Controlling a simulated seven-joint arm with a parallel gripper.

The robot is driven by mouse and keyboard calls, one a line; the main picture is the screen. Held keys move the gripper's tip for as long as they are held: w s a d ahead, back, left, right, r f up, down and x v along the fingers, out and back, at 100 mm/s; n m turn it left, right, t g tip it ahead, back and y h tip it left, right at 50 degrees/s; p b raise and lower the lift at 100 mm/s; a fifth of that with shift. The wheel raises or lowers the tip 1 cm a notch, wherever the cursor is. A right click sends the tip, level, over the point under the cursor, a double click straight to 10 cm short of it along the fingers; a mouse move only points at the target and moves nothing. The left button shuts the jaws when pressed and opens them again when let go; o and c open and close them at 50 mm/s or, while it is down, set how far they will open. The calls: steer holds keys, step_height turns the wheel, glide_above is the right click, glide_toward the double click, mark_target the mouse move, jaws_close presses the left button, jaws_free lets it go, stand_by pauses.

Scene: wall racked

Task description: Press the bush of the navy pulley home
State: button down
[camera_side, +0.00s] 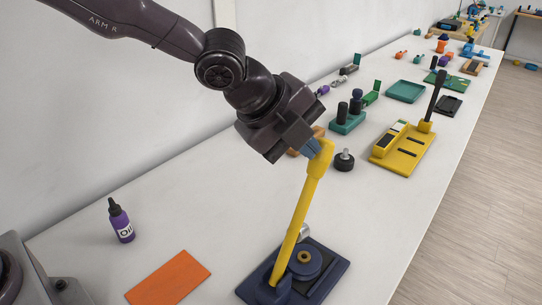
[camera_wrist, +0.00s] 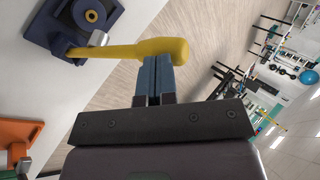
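A long yellow lever (camera_side: 303,200) rises steeply from a navy base (camera_side: 329,265), with its thick end at the top. The navy pulley (camera_side: 312,268) lies on the base beside the lever's foot, with a brass-coloured bush (camera_side: 304,257) at its centre. The pulley (camera_wrist: 104,4) and bush (camera_wrist: 91,16) also show at the wrist view's top left. My gripper (camera_side: 313,149) is at the lever's upper end. In the wrist view its blue fingers (camera_wrist: 157,61) are together and their tips meet the lever (camera_wrist: 130,50) near its thick end, not visibly around it. The bush's depth is unclear.
A silver cylinder (camera_side: 304,231) stands by the lever on the base. Behind are a black knob (camera_side: 344,161), a teal block (camera_side: 347,122) and a yellow fixture (camera_side: 403,150).

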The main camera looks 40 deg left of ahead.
steer(key=w+f+g, duration=0.2)
steer(key=w+f, duration=1.4)
steer(key=f, duration=0.4)
steer(key=shift+w+f+g, duration=0.15)
steer(key=shift+w+g, duration=0.05)
steer(key=shift+g, duration=0.1)
steer(key=shift+a, duration=0.1)
steer(key=v, duration=1.3)
steer(key=shift+r, duration=0.45)
